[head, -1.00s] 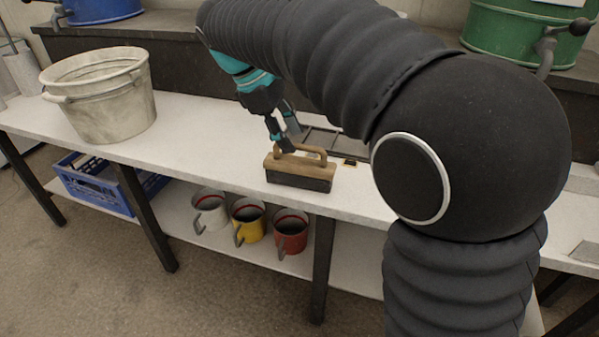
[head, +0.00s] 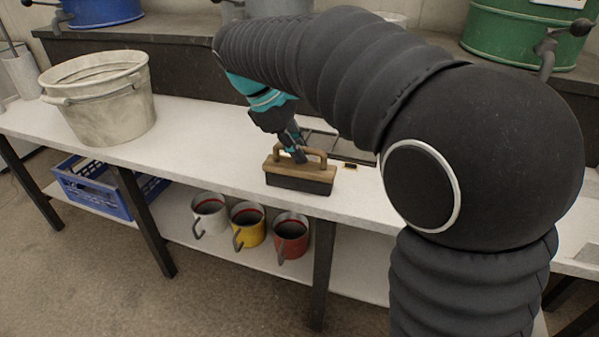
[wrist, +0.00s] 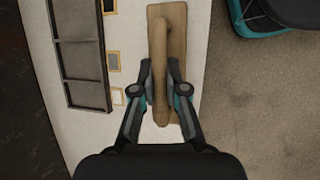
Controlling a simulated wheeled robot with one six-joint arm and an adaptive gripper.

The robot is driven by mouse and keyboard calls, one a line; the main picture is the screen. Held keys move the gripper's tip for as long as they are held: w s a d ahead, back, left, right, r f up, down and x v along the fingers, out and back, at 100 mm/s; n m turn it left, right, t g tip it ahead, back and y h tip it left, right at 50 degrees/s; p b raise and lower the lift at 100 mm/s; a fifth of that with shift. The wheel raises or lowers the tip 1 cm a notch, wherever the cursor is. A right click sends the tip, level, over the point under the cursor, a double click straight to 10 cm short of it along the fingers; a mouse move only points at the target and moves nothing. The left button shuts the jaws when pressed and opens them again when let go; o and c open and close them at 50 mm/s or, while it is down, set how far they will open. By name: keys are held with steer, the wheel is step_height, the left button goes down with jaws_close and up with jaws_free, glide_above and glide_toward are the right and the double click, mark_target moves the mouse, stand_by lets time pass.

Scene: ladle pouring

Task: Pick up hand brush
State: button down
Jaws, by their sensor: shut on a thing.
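The hand brush (head: 299,181) has a wooden block, a wooden bar handle and dark bristles. It sits bristles down near the front edge of the white table, and I see no gap under it. In the wrist view the hand brush (wrist: 181,60) runs up the middle, with its handle between the fingers. My gripper (head: 299,157) comes down from above onto the handle, and its two fingers close on the handle's sides. My gripper also shows in the wrist view (wrist: 160,92). The fingertips are partly hidden by the handle.
A grey metal tub (head: 105,110) stands at the table's left. A dark divided tray (wrist: 79,50) and small tiles lie beside the brush. White, yellow and red mugs (head: 291,238) and a blue crate (head: 95,190) are on the lower shelf. Green (head: 520,35) and blue containers stand behind.

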steer(key=shift+r, duration=0.1)
steer(key=shift+r, duration=0.65)
step_height(320, 180, up, 3)
steer(key=shift+f+p, duration=0.1)
steer(key=shift+p, duration=0.5)
steer(key=s+d+r, duration=0.6)
steer(key=d, duration=0.3)
steer(key=shift+s+d+r+p, duration=0.3)
steer(key=shift+s+r+p, duration=0.05)
steer(key=shift+s, duration=0.05)
